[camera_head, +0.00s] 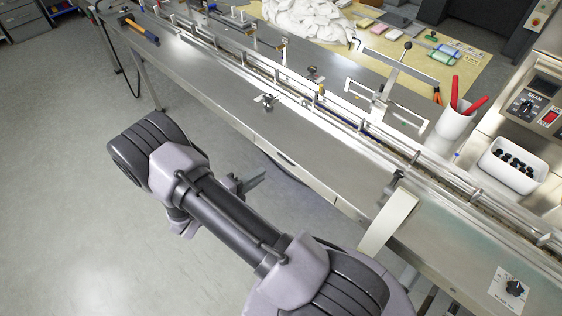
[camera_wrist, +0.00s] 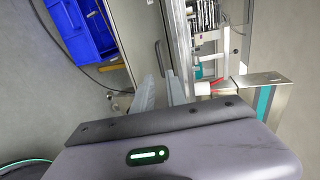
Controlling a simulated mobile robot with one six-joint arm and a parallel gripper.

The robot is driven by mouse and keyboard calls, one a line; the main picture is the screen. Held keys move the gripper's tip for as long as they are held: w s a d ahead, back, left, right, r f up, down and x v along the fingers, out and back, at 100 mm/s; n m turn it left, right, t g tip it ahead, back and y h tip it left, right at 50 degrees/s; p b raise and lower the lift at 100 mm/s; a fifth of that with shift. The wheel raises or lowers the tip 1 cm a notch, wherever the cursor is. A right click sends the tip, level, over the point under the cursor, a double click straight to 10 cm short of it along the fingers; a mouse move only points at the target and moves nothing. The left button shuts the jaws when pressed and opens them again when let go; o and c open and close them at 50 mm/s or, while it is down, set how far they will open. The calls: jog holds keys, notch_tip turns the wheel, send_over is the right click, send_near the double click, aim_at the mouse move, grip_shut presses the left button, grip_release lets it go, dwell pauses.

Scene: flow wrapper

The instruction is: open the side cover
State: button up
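The side cover (camera_head: 262,142) looks like the flat grey metal panel along the near side of the flow wrapper, with a dark slot-like handle (camera_head: 287,159) in it. In the wrist view a pale panel (camera_wrist: 142,35) runs ahead of the fingers, with a narrow dark handle (camera_wrist: 159,55) near its right edge. My gripper (camera_head: 250,181) is beside the machine's near side, left of and below the handle in the head view. In the wrist view its two fingers (camera_wrist: 162,93) stand apart with nothing seen between them. I see no contact with the handle.
A conveyor (camera_head: 325,105) runs along the machine top. A cream strip (camera_head: 388,222) hangs over the near edge, right of the gripper. A white cup (camera_head: 454,127) holds red-handled tools. A blue crate (camera_wrist: 78,28) shows in the wrist view. The floor at left is clear.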

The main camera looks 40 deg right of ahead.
aim_at(284, 159)
jog(key=b+x, duration=0.2)
jog(key=x, duration=0.9)
jog(key=shift+d+f+b, duration=0.1)
jog(key=shift+d+b, duration=0.1)
jog(key=shift+b, duration=0.1)
grip_shut()
dwell(0.7)
